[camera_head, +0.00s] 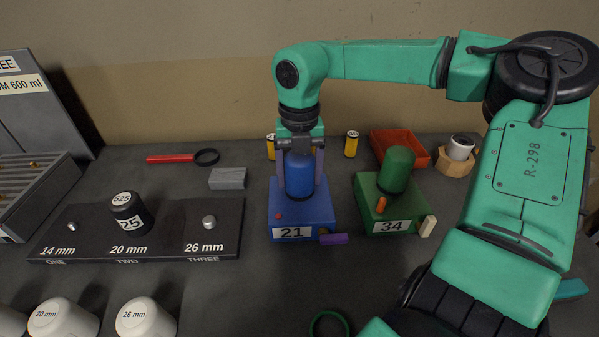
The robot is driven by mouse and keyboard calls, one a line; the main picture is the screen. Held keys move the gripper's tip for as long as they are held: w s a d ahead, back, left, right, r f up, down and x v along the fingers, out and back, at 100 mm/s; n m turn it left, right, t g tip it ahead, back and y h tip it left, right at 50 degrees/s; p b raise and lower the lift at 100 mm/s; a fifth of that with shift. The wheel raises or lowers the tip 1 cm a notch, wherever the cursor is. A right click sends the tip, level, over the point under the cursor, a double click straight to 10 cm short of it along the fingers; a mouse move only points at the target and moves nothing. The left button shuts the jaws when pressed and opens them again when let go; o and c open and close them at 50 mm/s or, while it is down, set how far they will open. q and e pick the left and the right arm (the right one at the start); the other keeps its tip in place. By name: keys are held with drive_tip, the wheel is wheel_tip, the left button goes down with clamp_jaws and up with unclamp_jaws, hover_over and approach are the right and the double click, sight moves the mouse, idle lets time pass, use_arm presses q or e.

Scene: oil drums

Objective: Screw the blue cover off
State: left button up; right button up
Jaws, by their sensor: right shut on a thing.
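The blue cover (299,178) is a dome-topped cylinder standing upright on a blue box labelled 21 (301,215). My right gripper (300,168) points straight down over it, with one finger on each side, and is shut on the cover. The gripper's palm hides the top of the cover. The cover's lower part meets the box top. My left gripper is not in view.
A green box labelled 34 (392,210) with a green cover (397,170) stands just right. A grey block (227,179) lies left. A black rack (180,245) holds a black 525 cap (131,214). A red tray (399,148) is behind.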

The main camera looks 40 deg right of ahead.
drive_tip(key=n, duration=0.5)
drive_tip(key=shift+a, duration=0.1)
drive_tip(key=shift+r, duration=0.1)
drive_tip(key=n+p, duration=0.1)
drive_tip(key=n, duration=0.5)
drive_tip(key=shift+a, duration=0.1)
